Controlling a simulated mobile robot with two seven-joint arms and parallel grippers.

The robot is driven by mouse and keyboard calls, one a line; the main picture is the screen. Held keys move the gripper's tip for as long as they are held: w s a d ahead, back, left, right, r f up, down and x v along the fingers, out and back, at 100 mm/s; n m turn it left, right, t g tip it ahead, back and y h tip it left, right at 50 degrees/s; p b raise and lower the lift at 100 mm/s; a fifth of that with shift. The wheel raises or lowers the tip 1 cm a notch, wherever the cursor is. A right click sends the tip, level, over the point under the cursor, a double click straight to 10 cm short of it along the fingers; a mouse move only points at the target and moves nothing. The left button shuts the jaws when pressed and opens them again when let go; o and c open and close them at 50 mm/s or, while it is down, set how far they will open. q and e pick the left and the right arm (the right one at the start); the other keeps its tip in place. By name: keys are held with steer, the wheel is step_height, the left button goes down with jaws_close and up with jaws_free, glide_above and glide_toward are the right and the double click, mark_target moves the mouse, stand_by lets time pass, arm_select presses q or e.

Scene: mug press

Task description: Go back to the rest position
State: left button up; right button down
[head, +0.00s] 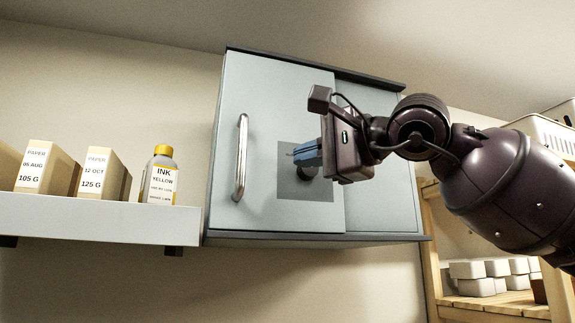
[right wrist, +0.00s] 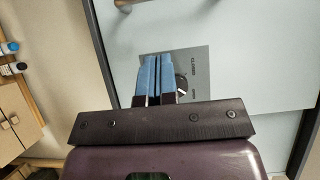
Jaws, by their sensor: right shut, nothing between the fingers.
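My right gripper (head: 296,156) is shut and empty, in front of the light blue wall cabinet (head: 285,95). It points at the grey square plate (head: 290,190) on the cabinet's sliding door. In the right wrist view its blue fingers (right wrist: 158,80) lie together beside a round dark knob (right wrist: 183,85) on the plate. Lettering that looks like "CLOSED" shows by the knob. I cannot tell whether the fingertips touch the plate. My left gripper is in neither view.
A vertical metal handle (head: 241,158) stands out from the door. At left, a white shelf (head: 90,222) carries paper boxes (head: 105,172) and an ink bottle (head: 160,178). At right, a wooden rack (head: 433,240) holds white containers (head: 480,277). The wall below the cabinet is clear.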

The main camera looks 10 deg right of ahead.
steer(key=s+a+r+m+g+y, duration=0.1)
steer(key=s+a+r+g+y, duration=0.2)
steer(key=s+g+y, duration=0.65)
steer(key=w+d+f+m+t, duration=0.2)
steer(key=w+f+m+t, duration=0.4)
steer(key=w+f+m, duration=0.6)
steer(key=w+d+f+m+t, duration=0.2)
steer(key=w+f+m+t, duration=0.35)
steer(key=f+m, duration=0.8)
steer(key=w+d+f+m+t+h, duration=0.25)
steer(key=f+m+h, duration=0.35)
steer(key=f+m, duration=0.5)
steer(key=w+d+f+m+t+h, duration=0.25)
steer(key=f+m+h, duration=0.45)
steer(key=f+m, duration=0.4)
steer(key=s+d+f+m+g+h, duration=0.25)
steer(key=s+f+m, duration=0.2)
steer(key=f, duration=0.85)
steer(key=s+d+f+m+g+h, duration=0.25)
steer(key=s+f, duration=0.35)
steer(key=f, duration=0.7)
steer(key=s+d+f+m+g+h, duration=0.3)
steer(key=s+f+m+g, duration=0.1)
steer(key=s+f, duration=1.5)
steer(key=s+m, duration=0.1)
steer(key=s, duration=0.3)
steer(key=shift+f+g, duration=0.2)
steer(key=shift+g, duration=0.2)
